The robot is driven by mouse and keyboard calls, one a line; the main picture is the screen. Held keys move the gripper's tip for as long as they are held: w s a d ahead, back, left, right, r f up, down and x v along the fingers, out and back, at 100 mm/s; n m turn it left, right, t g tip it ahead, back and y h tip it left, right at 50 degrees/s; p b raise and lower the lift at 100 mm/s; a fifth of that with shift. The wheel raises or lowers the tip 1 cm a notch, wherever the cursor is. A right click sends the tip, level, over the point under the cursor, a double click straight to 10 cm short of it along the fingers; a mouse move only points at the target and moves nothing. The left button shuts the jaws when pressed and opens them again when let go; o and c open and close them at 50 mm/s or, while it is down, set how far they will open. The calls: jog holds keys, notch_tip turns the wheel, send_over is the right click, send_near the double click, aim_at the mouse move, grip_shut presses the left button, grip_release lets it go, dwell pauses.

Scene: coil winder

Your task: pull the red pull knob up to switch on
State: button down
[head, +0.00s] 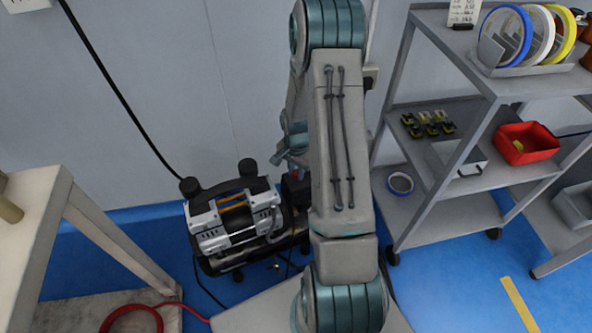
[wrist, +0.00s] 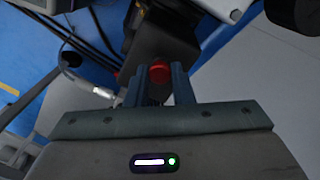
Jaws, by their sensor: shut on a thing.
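The red pull knob (wrist: 159,72) is in the wrist view, a small round red cap on top of a dark box (wrist: 160,40). My gripper (wrist: 158,80) has its two fingers on either side of the knob and is shut on it. In the head view a small bit of the red knob (head: 295,174) shows beside my arm, on the dark box at the right end of the compressor (head: 235,220). My arm hides most of the box there, and I cannot tell how far up the knob stands.
A shelf cart (head: 440,207) stands to the right with a red bin (head: 526,143), spools and small parts. A pale table (head: 40,215) is at the left. A red hose (head: 135,312) lies at the lower left. Black cables run near the compressor. Blue floor is free at the lower right.

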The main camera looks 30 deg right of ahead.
aim_at(296, 173)
jog(key=shift+r, duration=0.55)
jog(key=shift+f, duration=0.1)
jog(key=c, duration=1.2)
grip_release()
jog(key=shift+c, duration=0.2)
notch_tip(296, 173, up, 14)
jog(key=p, duration=0.3)
jog(key=shift+p, duration=0.35)
jog(key=shift+f, duration=0.1)
